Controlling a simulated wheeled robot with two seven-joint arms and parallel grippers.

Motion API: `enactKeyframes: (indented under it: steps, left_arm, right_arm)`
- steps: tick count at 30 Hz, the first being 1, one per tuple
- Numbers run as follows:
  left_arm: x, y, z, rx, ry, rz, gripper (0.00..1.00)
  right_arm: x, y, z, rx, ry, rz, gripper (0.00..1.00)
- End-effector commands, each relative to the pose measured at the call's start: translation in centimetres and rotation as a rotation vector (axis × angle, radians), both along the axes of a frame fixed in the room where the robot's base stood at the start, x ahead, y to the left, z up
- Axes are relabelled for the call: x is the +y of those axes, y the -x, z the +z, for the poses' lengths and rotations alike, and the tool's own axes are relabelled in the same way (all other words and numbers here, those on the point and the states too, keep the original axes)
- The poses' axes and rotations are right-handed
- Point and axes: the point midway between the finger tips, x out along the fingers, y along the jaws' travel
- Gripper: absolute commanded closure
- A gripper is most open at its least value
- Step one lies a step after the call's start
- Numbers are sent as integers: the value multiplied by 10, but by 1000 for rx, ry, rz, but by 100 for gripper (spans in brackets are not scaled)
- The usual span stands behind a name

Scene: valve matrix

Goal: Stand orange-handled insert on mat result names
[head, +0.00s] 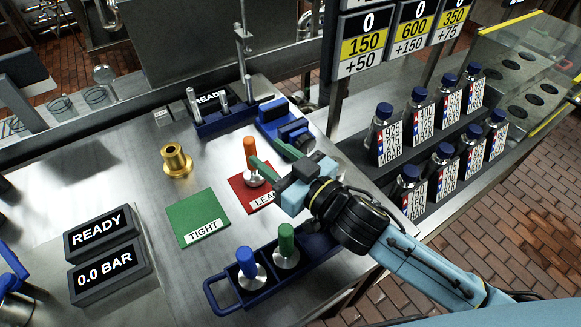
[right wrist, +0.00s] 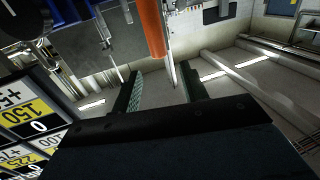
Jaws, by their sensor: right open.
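The orange-handled insert (head: 250,147) stands upright, its metal base on the red mat (head: 238,190), whose label is partly hidden and reads "LEA". The green mat (head: 198,212), labelled "TIGHT", lies bare to the left. My right gripper (head: 266,150) is open and empty, its green fingers close beside the orange handle. In the right wrist view the orange handle (right wrist: 153,28) shows beyond the fingers (right wrist: 160,85), roughly in line with the gap between them. Whether a finger touches it I cannot tell. My left gripper is not in view.
A blue rack (head: 213,303) holds a blue-handled (head: 245,257) and a green-handled insert (head: 287,240). A brass fitting (head: 176,161) and a blue clamp-like fixture (head: 283,125) stand behind the mats. Displays (head: 98,233) read "READY" and "0.0 BAR". Labelled bottles (head: 409,186) stand at right.

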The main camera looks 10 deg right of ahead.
Motion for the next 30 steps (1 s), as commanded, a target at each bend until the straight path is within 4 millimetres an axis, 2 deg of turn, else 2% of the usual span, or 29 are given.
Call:
enactKeyframes:
  steps: [3,10,30]
  left_arm:
    - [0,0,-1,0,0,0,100]
    - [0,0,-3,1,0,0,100]
    - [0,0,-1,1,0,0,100]
  right_arm:
    - [-13,19,-1,3,1,0,57]
    - [-27,38,0,0,0,-1,57]
    - [-29,41,2,-1,0,0,57]
